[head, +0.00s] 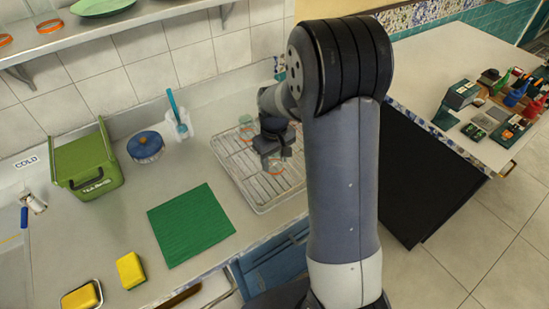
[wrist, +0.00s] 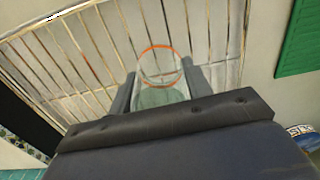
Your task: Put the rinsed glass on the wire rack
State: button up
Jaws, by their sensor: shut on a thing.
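A clear glass with an orange rim (wrist: 143,66) is between the fingers of my gripper (wrist: 160,88) in the wrist view. My gripper is shut on it. The rack also fills the upper left of the wrist view (wrist: 60,60). I cannot tell whether the glass touches the wires. Part of the rack is hidden behind my arm.
A green mat (head: 190,225) lies left of the rack. A blue-lidded pot (head: 145,146), a holder with a blue brush (head: 178,122) and a green box (head: 88,165) stand behind. A yellow sponge (head: 130,270) lies in front.

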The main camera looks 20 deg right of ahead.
jog(key=shift+f, duration=0.15)
jog(key=o, duration=0.9)
notch_tip(320, 180, up, 12)
jog(key=shift+r+b, duration=0.2)
jog(key=shift+b, duration=0.1)
jog(key=shift+f, duration=0.1)
